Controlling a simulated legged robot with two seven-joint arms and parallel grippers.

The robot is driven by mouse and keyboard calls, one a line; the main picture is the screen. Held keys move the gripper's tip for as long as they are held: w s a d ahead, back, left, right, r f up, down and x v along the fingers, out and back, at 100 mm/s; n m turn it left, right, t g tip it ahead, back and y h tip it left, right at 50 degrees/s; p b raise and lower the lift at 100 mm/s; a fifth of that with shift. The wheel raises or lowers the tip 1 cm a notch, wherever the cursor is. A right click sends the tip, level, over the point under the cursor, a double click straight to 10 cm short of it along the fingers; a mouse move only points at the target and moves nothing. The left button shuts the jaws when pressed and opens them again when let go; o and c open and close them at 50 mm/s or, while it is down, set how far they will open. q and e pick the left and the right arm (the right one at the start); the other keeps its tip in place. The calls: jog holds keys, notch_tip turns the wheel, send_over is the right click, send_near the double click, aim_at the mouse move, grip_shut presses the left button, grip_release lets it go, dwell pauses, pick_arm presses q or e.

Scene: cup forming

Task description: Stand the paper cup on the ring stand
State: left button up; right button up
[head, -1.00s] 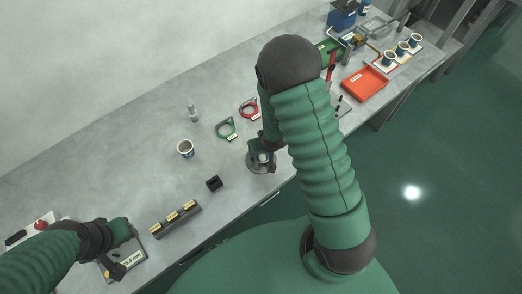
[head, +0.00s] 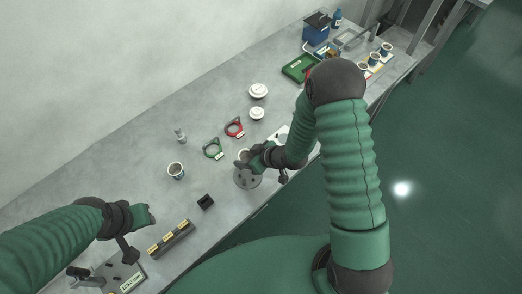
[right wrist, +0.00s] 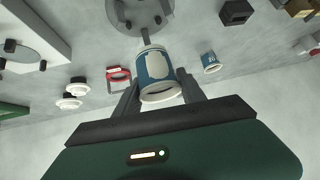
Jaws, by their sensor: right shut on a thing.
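A blue-and-white paper cup (right wrist: 158,75) is between my right gripper's fingers in the right wrist view, its rim towards the camera. My right gripper (head: 258,158) is shut on it, and the cup's pale top (head: 243,154) shows in the head view over the round grey plate (head: 247,180). A grey post meets the cup's far end in the wrist view; I cannot tell if they touch. A green ring (head: 213,149) and a red ring (head: 234,127), each with a white label, are left of and beyond the gripper. My left gripper (head: 142,215) is over the bench; its jaws are unclear.
Another cup (head: 176,170) stands on the bench (head: 110,165). A black block (head: 205,202) and a dark rack (head: 171,238) are nearer. Two white stacks (head: 258,91) are beyond the rings. A small grey post (head: 180,135) stands at the left. Bench between the cup and rings is clear.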

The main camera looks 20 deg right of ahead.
pick_arm(q)
jog(key=shift+s+a, duration=0.1)
jog(key=shift+a, duration=0.05)
pick_arm(e)
jog(key=shift+a, duration=0.15)
